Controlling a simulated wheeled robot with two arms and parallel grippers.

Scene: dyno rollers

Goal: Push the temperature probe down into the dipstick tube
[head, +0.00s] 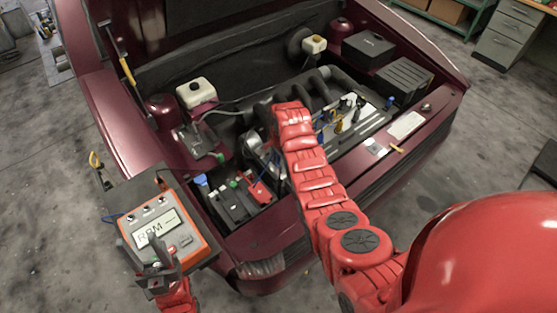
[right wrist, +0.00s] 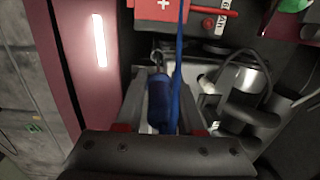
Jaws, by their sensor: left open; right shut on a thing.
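My right gripper (right wrist: 160,112) is shut on a dark blue handle, which I take for the temperature probe (right wrist: 159,98). A small metal loop shows at the handle's far end, and a blue cable runs past it up the right wrist view. In the head view my right arm reaches over the engine bay and hides its own gripper and the probe. I cannot make out the dipstick tube or whether the probe touches it. My left gripper (head: 160,264) is open and empty in front of the orange meter (head: 160,228), which reads RPM.
The battery (head: 232,203) with a red cover (head: 260,192) sits at the bay's front left. A white-capped reservoir (head: 197,93) stands behind it. In the right wrist view a silver cylinder (right wrist: 250,82) lies right of the probe, and the maroon car body (right wrist: 98,60) is left.

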